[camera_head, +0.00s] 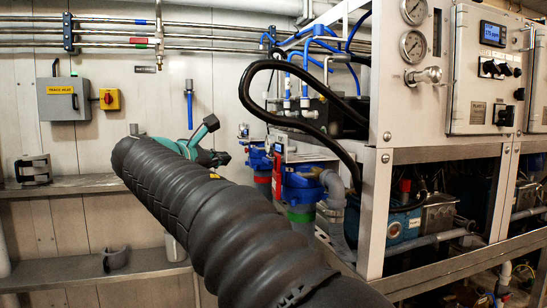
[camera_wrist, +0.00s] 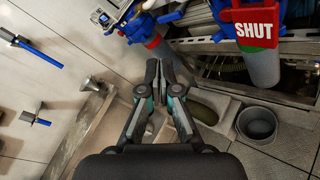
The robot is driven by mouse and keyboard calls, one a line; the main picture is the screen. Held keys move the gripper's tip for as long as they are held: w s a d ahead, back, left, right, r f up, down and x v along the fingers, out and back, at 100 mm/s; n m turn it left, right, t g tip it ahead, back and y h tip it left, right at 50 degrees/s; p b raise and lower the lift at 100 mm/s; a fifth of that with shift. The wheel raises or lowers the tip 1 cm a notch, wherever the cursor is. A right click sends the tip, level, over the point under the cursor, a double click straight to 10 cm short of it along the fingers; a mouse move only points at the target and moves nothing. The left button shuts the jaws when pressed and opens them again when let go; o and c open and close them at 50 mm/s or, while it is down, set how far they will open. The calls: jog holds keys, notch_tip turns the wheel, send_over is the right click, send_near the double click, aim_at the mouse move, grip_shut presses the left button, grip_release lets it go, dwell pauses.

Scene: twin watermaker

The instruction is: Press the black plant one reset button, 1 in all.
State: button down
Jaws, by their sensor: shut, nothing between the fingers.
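The plant one control panel (camera_head: 487,75) is at the upper right of the head view, with a small lit display and several black controls. Black controls (camera_head: 492,69) sit in a row under the display. Another black control (camera_head: 505,116) is lower right, beside a small plate. Which of them is the reset button is too small to tell. My gripper (camera_wrist: 160,72) is shut and empty in the wrist view, pointing over the floor near blue filter housings. In the head view it is left of the panel, well apart from it, partly hidden by my arm.
Pressure gauges (camera_head: 413,45) and a metal frame (camera_head: 375,190) stand left of the panel. Black hoses and blue filter housings (camera_head: 303,185) are beside my arm. A red SHUT tag (camera_wrist: 254,28) hangs on one housing. A grey bucket (camera_wrist: 257,124) stands on the floor.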

aim_at(273, 155)
jog(key=w+d+b, duration=0.2)
jog(key=d, duration=0.6)
jog(key=shift+w+d+b, duration=0.15)
jog(key=shift+d+b, duration=0.05)
jog(key=shift+b, duration=0.2)
jog(key=shift+d, duration=0.1)
dwell(1.1)
jog(key=shift+w+d, duration=0.1)
jog(key=shift+d, duration=0.2)
jog(key=shift+w+d, duration=0.1)
jog(key=shift+d, duration=0.35)
dwell(0.8)
dwell(0.4)
jog(key=shift+s+a+p, duration=0.25)
jog(key=shift+a+p, duration=0.25)
jog(key=shift+a, duration=0.35)
